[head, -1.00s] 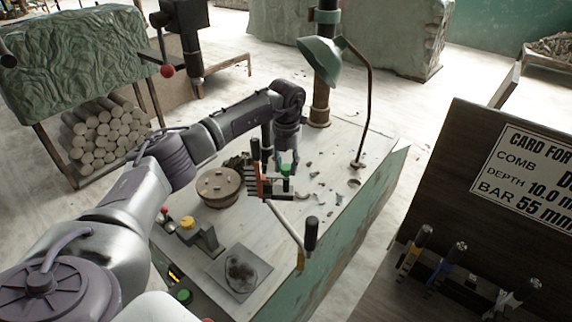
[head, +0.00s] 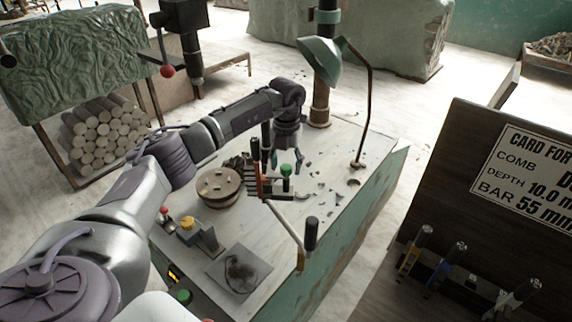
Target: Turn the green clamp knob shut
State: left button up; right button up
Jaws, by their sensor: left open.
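The green clamp knob (head: 286,170) sits upright on the comb tool assembly (head: 272,188) near the middle of the table. My left gripper (head: 287,168) comes down from above and behind the knob, with its fingers spread. The fingertips are close to the knob, and I cannot tell whether they touch it. The gripper holds nothing that I can see. My right gripper is not in view.
A round wooden disc (head: 219,184) lies left of the comb assembly. A black-handled lever (head: 310,234) sticks out toward the front right. A green lamp (head: 321,60) stands behind. Clay trimmings lie to the right. A rack of tools (head: 460,268) stands at the lower right.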

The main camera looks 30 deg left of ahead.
aim_at(286, 167)
pick_arm(q)
notch_tip(286, 167, up, 12)
jog(key=shift+f, duration=0.2)
dwell(0.6)
